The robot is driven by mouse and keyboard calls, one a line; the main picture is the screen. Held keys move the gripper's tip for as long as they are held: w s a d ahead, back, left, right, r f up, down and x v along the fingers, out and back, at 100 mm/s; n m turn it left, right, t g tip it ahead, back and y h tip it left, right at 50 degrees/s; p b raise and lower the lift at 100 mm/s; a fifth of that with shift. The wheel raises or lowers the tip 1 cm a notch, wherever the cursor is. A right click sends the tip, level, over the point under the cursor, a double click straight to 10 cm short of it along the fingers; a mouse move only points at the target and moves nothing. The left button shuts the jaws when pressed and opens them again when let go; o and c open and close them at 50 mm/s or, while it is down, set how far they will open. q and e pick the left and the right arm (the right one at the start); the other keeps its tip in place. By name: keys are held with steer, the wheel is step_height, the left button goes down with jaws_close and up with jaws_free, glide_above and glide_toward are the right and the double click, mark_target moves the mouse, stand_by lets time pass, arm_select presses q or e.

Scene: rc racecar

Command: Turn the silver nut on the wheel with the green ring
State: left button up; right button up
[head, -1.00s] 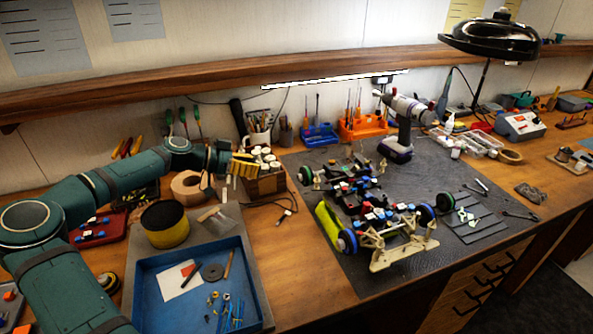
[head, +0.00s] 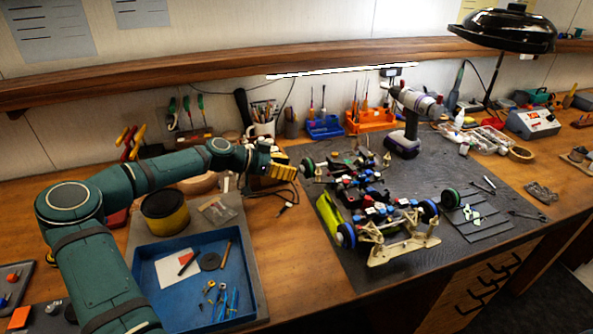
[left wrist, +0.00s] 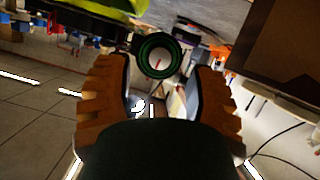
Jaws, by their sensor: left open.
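The racecar (head: 370,200) stands on the dark mat, its wheels showing blue or green rings. Its far-left wheel (head: 307,168) is partly beside my left gripper (head: 287,171), whose orange-yellow fingers are just left of it. In the left wrist view, a dark wheel with a green ring (left wrist: 160,58) shows between the tips of my open left gripper (left wrist: 160,90), ahead of the fingers. The fingers look apart from it. The silver nut is too small or dark to make out clearly. My right gripper is not in view.
A blue tray (head: 255,292) with small parts lies front left. A drill (head: 406,125) stands behind the car. A cardboard-coloured box (left wrist: 285,50) is close at the right in the wrist view.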

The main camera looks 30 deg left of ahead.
mark_target(302, 169)
arm_select(q)
steer(key=shift+x, duration=1.45)
jaws_close()
